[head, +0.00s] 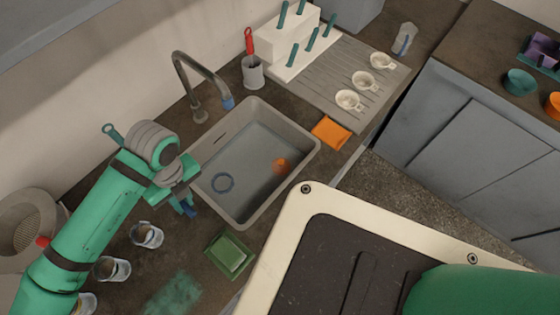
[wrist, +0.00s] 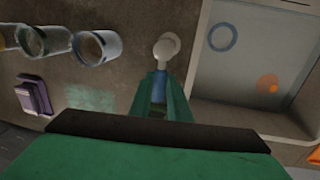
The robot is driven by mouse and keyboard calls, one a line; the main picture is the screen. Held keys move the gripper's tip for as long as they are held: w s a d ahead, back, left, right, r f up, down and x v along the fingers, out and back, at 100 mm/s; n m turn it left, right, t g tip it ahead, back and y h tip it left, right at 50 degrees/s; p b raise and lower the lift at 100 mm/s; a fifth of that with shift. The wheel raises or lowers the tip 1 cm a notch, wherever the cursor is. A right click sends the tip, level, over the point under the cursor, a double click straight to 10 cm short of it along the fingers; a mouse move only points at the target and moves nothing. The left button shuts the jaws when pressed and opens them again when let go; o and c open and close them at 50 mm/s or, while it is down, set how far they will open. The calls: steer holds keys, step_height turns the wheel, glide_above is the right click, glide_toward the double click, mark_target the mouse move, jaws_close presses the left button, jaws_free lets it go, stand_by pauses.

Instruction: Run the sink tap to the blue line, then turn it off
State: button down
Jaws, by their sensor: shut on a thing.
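The grey sink (head: 303,160) lies in the counter, with a blue ring (head: 223,182) and a round orange thing (head: 281,166) in its basin. The grey curved tap (head: 190,72) stands behind it, its blue-tipped spout (head: 228,103) over the basin's rim. I cannot make out running water or the water level. My gripper (head: 187,204) is at the sink's left edge, away from the spout. In the wrist view my gripper (wrist: 160,96) is shut on a small blue piece (wrist: 158,84) with a pale rounded end (wrist: 165,47). The fingers partly hide it.
Several glasses (head: 147,236) stand left of the sink. A green dish (head: 228,256) lies in front. An orange cloth (head: 331,132) and a drainer with cups (head: 348,100) are at the right. A utensil pot (head: 252,72) stands behind the sink.

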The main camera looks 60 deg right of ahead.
steer(key=shift+a, duration=0.1)
steer(key=c, duration=1.6)
jaws_free()
steer(key=r, duration=0.3)
steer(key=d+r, duration=0.1)
steer(key=r, duration=0.6)
steer(key=shift+s+d+r, duration=0.25)
steer(key=shift+d+r, duration=0.1)
